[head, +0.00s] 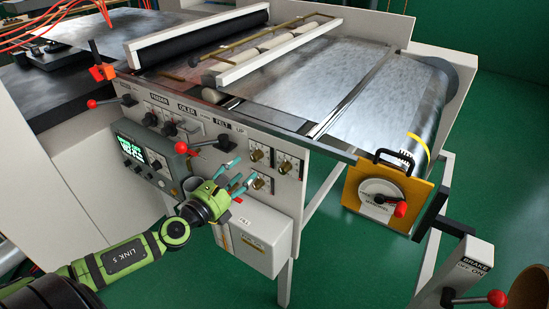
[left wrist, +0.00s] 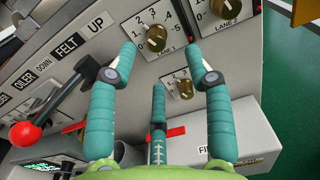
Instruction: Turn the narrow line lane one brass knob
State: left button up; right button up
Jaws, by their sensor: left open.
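The LANE 1 brass knob (head: 257,156) sits on a white numbered dial plate on the machine's front panel. It shows close up in the left wrist view (left wrist: 156,38), between and beyond my fingertips. A smaller brass knob (left wrist: 186,88) sits on a plate below it, partly behind a finger; its label is not readable, so I cannot tell which knob is the narrow line one. My left gripper (head: 240,176), with teal fingers, is open in front of the panel. Its fingers (left wrist: 160,62) are spread and appear to hold nothing. My right gripper is not in view.
The LANE 2 knob (left wrist: 222,8) is to the right of LANE 1. A red-tipped lever (head: 183,147) juts out left of my gripper. A white box (head: 262,240) hangs below. An orange plate with a crank (head: 385,198) stands right. Green floor is open beyond.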

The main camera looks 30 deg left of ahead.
aim_at(253, 160)
pick_arm(q)
jog(key=shift+w+a+r+p, duration=0.15)
jog(key=shift+w+a+p, duration=0.15)
jog(key=shift+w, duration=0.35)
jog(key=w, duration=0.4)
jog(key=shift+w+d+p, duration=0.15)
jog(key=shift+d+p, duration=0.1)
jog(key=shift+p, duration=0.15)
jog(key=shift+w+f, duration=0.25)
jog(key=shift+w, duration=0.2)
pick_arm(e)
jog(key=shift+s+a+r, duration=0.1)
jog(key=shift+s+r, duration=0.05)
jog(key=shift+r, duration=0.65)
pick_arm(q)
grip_shut()
